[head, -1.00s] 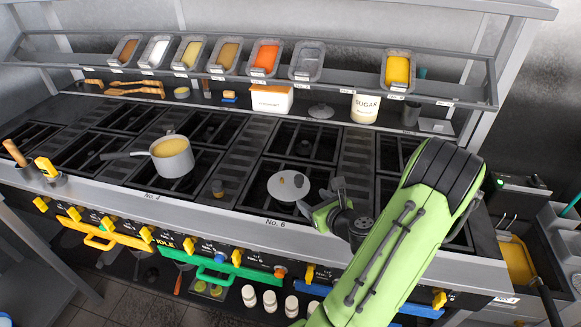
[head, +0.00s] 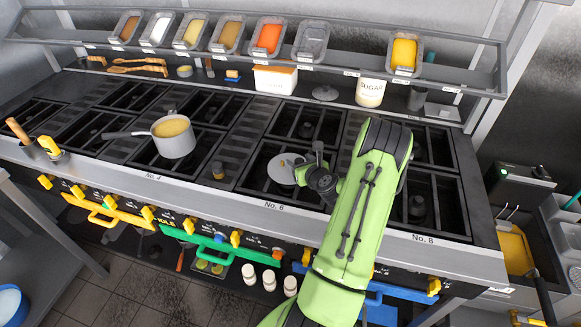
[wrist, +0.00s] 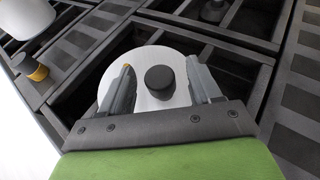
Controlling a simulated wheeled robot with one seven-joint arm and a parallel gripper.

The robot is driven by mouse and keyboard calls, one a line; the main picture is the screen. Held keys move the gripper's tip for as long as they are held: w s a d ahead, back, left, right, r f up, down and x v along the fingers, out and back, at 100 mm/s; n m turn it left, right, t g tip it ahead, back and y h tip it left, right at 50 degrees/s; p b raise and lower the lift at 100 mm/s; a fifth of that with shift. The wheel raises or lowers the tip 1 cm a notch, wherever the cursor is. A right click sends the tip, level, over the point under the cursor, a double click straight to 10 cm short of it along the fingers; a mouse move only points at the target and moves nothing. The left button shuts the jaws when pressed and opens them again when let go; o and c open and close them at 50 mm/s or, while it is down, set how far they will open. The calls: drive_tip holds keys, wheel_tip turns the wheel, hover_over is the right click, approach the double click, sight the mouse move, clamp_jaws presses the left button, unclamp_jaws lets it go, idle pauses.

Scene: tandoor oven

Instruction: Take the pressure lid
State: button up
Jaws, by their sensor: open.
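A round grey-white lid, likely the pressure lid (head: 283,168), lies flat on the front grate above No. 6. It has a dark round knob in the middle. In the wrist view the lid (wrist: 150,58) lies straight ahead, with its knob (wrist: 160,78) between my two fingers. My gripper (wrist: 160,84) is open, with a finger on each side of the knob and a gap on both sides. In the head view my gripper (head: 306,172) covers the right part of the lid. I cannot tell how high the fingers are above the lid.
A pot of yellow liquid (head: 173,138) stands on the grate to the left. A small pepper-mill-like item (head: 217,170) stands between them. Another dark lid (head: 325,93) lies at the back, near the sugar jar (head: 370,93). A shelf of spice trays (head: 310,42) runs above.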

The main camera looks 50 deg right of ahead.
drive_tip(key=shift+w+d+f, duration=0.15)
drive_tip(key=shift+w+d, duration=0.05)
drive_tip(key=shift+w, duration=0.15)
drive_tip(key=shift+s+a, duration=0.1)
drive_tip(key=shift+c, duration=1)
clamp_jaws()
wheel_tip(320, 180, up, 18)
drive_tip(key=p, duration=0.4)
